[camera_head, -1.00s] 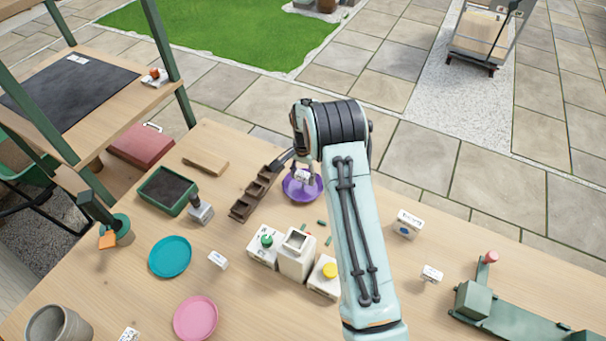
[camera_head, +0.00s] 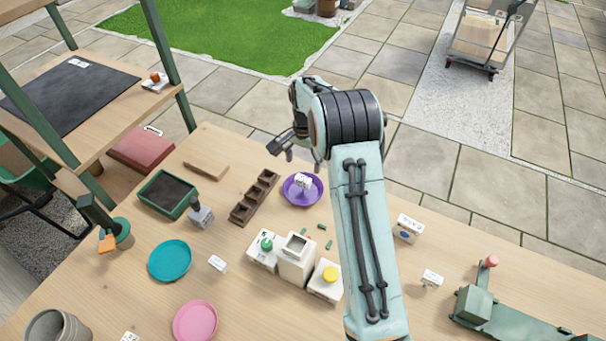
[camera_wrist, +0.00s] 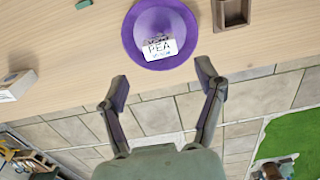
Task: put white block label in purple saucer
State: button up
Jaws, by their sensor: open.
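The purple saucer (camera_head: 290,196) stands on the table near its far edge. A white block label (camera_head: 303,183) is in it; in the wrist view the label (camera_wrist: 160,48) reads "PEA" and lies inside the rim of the saucer (camera_wrist: 135,20). My gripper (camera_head: 303,155) is open and empty, raised above and beyond the saucer. In the wrist view my gripper (camera_wrist: 160,88) has its two fingers spread wide, apart from the label and the saucer.
A brown divided seed tray (camera_head: 254,197) is left of the saucer. White containers (camera_head: 296,262) and small green pieces (camera_head: 321,227) lie nearer. Other white labels (camera_head: 217,263) (camera_head: 432,278) stand on the table. A teal saucer (camera_head: 170,260) and pink saucer (camera_head: 195,321) are at the left.

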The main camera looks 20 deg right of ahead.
aim_at(303, 179)
jog(key=s+a+r+n, duration=0.2)
jog(key=s+r+n, duration=0.1)
jog(key=s+r, duration=0.5)
jog(key=s+a+r+n, duration=0.2)
jog(key=s+a+r, duration=0.1)
jog(key=s+r, duration=0.55)
jog(key=s+a+f+n, duration=0.1)
jog(key=s+n, duration=0.1)
jog(key=s, duration=0.7)
jog(key=s+a+f+n, duration=0.1)
jog(key=s+n, duration=0.2)
jog(key=s, duration=0.6)
jog(key=shift+a+f+y, duration=0.15)
jog(key=shift+a+y, duration=0.15)
jog(key=shift+y, duration=0.1)
